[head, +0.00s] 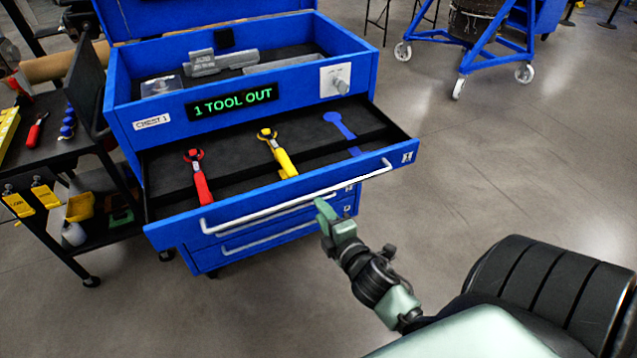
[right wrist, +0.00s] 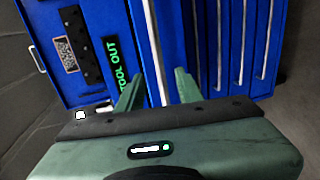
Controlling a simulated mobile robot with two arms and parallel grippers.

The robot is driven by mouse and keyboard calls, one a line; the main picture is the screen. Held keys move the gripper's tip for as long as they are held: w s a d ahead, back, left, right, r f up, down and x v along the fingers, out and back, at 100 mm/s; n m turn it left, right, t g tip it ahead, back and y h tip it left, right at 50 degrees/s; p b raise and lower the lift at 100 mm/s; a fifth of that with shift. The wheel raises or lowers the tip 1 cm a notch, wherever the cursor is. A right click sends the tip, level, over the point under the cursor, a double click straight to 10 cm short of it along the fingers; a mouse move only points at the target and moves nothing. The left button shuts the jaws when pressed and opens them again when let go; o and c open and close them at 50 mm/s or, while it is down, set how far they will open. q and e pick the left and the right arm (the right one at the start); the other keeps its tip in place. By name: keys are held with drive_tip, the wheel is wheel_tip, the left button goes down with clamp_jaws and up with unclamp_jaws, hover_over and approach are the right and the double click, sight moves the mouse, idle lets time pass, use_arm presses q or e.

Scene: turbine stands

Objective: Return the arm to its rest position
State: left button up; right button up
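My right gripper (head: 325,215) is in front of the blue tool chest, close to the handle (head: 270,210) of its open top drawer (head: 290,195). In the right wrist view the two fingers (right wrist: 158,92) stand apart, with part of the white drawer handle (right wrist: 153,45) seen between them. No tool shows in the fingers. I cannot tell whether they touch the handle. The drawer holds a red tool (head: 198,178) and a yellow tool (head: 277,152), beside a blue tool-shaped outline (head: 343,130) with nothing on it. My left gripper is not in view.
The chest display (head: 232,101) reads "1 TOOL OUT". A dark cart (head: 50,150) with tools stands at the left. A blue wheeled stand (head: 480,60) is at the back right. The floor (head: 500,170) right of the chest is clear.

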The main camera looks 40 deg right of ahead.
idle(0.5)
drive_tip(key=s+a+f+m+g+y, duration=0.15)
drive_tip(key=s+f, duration=0.25)
drive_tip(key=f, duration=0.6)
drive_tip(key=s+a+f+m+g, duration=0.3)
drive_tip(key=f, duration=0.7)
drive_tip(key=s+a+f+m+g+y, duration=0.1)
drive_tip(key=s+a+f+m+g, duration=0.2)
drive_tip(key=f, duration=0.7)
drive_tip(key=s+a+f+m+g, duration=0.1)
drive_tip(key=s+f+g, duration=0.1)
drive_tip(key=s+f, duration=0.3)
drive_tip(key=s+a+f+m+g+y, duration=0.1)
drive_tip(key=s+f, duration=0.5)
drive_tip(key=s, duration=0.8)
drive_tip(key=s+a+f+m+g, duration=0.2)
drive_tip(key=s+f, duration=0.4)
drive_tip(key=s, duration=0.3)
drive_tip(key=shift+s+a+f+m+g, duration=0.3)
drive_tip(key=shift+m+g, duration=0.35)
drive_tip(key=shift+g, duration=0.3)
drive_tip(key=shift+d, duration=0.1)
